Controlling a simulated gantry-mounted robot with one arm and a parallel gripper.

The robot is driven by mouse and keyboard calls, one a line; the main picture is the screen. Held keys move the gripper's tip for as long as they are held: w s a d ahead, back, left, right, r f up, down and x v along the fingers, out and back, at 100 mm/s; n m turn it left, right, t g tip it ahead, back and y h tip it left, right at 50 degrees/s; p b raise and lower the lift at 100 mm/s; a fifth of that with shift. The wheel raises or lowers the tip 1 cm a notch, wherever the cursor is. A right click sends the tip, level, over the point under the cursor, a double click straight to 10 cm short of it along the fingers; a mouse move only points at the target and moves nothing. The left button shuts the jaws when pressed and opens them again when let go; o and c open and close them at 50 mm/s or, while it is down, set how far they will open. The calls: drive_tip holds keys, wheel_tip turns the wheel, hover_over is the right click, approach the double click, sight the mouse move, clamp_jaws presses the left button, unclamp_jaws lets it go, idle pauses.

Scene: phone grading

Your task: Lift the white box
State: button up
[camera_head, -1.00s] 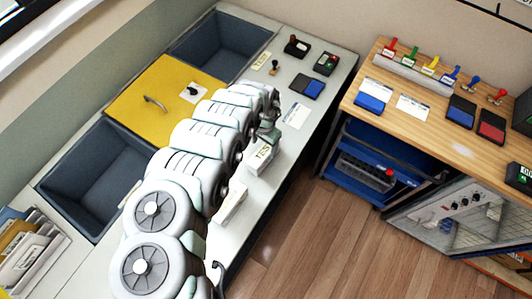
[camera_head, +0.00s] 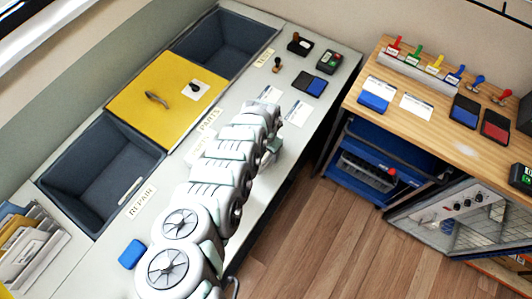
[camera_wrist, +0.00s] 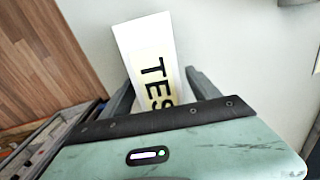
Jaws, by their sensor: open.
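The white box (camera_wrist: 147,42) shows in the wrist view with black letters "TES" on a pale yellow label; its lower end is hidden behind my gripper body. My gripper (camera_wrist: 158,80) is open, with one dark finger on each side of the box. I cannot tell whether either finger touches it. In the head view my gripper (camera_head: 273,147) is low over the right part of the grey counter, and my arm hides most of the box there.
The counter (camera_head: 335,75) holds a blue pad (camera_head: 314,86), a dark device (camera_head: 328,61) and a blue item (camera_head: 132,253). Dark bins (camera_head: 105,165) and a yellow lid (camera_head: 150,105) lie left. A wooden bench (camera_head: 420,75) with stamps stands right, across a floor gap.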

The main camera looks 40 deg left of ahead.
drive_tip(key=shift+f, duration=0.15)
drive_tip(key=shift+c, duration=0.3)
clamp_jaws()
idle(0.5)
